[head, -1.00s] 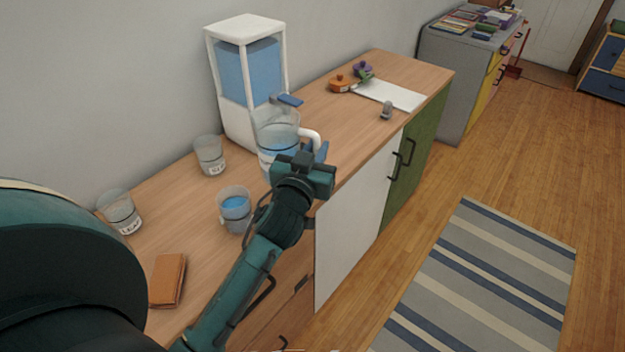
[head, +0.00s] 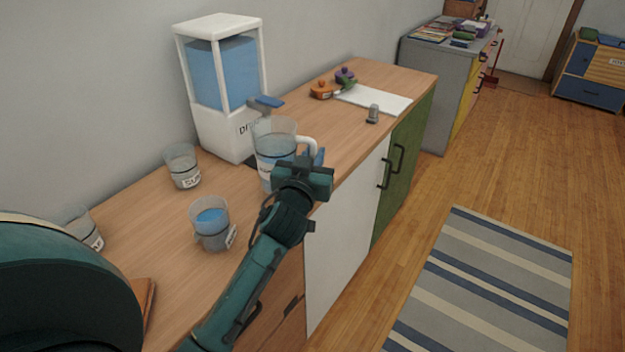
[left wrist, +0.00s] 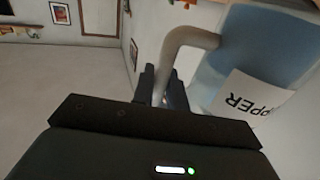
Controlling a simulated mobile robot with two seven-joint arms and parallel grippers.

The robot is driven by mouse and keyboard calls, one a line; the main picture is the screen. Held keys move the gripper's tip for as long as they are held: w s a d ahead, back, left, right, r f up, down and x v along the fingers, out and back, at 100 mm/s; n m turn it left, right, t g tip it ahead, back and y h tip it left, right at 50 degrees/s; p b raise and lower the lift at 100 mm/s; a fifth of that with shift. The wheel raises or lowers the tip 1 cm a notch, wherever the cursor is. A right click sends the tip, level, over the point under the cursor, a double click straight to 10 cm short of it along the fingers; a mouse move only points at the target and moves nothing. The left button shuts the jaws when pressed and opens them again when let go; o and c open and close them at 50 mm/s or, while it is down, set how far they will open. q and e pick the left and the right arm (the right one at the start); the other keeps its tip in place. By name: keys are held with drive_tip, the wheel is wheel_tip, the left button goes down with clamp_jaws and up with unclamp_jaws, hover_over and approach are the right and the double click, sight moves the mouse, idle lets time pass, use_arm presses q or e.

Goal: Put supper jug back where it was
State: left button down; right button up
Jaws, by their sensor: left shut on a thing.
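The supper jug (head: 272,150) is a clear jug with a white handle and some blue liquid in it. My left gripper (head: 312,162) is shut on its handle, at the right side of the jug. In the left wrist view the jug (left wrist: 285,50) fills the upper right, with a label reading "PPER" in part, and the gripper fingers (left wrist: 162,85) close around the pale handle. The jug is in front of the white dispenser (head: 200,128); whether its base touches the counter is hard to tell. My right gripper does not show.
A cup with blue liquid (head: 210,230) and an empty-looking labelled cup (head: 182,168) stand on the wooden counter (head: 150,215). Another cup (head: 85,228) and a brown item (head: 146,298) are partly hidden by my body. A white sheet (head: 375,100) and small objects lie farther back.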

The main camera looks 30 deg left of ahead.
use_arm(q)
wheel_tip(320, 180, down, 3)
drive_tip(key=b, duration=0.3)
drive_tip(key=shift+f, duration=0.25)
drive_tip(key=c, duration=1.4)
unclamp_jaws()
drive_tip(key=shift+f, duration=0.1)
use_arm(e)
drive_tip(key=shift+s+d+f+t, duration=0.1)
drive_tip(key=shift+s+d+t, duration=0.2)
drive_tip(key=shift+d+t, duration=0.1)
